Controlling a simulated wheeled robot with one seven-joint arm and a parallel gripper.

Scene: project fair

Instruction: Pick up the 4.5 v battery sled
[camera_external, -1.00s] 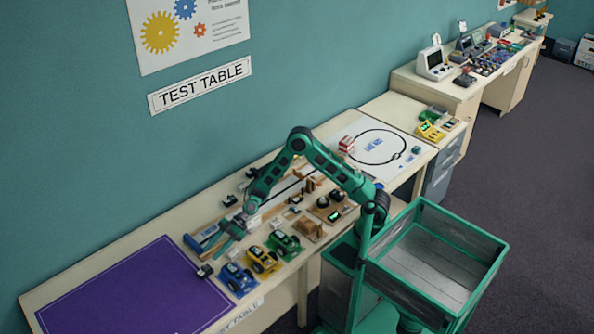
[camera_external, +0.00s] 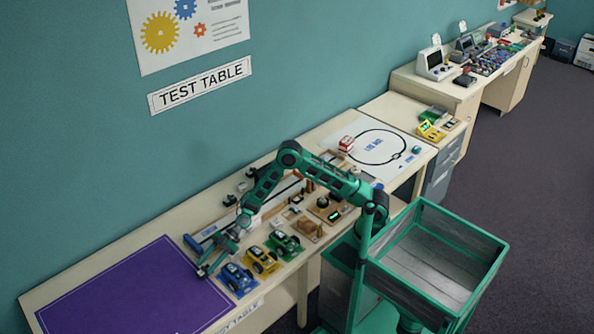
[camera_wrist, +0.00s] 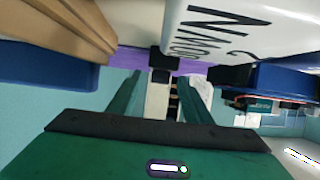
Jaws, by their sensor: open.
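My gripper (camera_external: 207,270) is low over the left part of the test table, between the purple mat and the blue car, with its fingers pointing down and left. In the wrist view the two green fingers (camera_wrist: 160,100) are apart, with nothing clearly held. A small black piece (camera_wrist: 163,60) shows just beyond the fingertips; it may be the battery sled, but no 4.5 V marking is readable. In the external view my fingers largely hide the small dark item at that spot. Other small dark items (camera_external: 229,200) lie at the back of the table.
A blue car (camera_external: 237,279), a yellow car (camera_external: 262,260) and a green car (camera_external: 284,243) stand right of my gripper. A blue-ended pale bar (camera_external: 205,236) lies behind it. The purple mat (camera_external: 130,295) to the left is bare.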

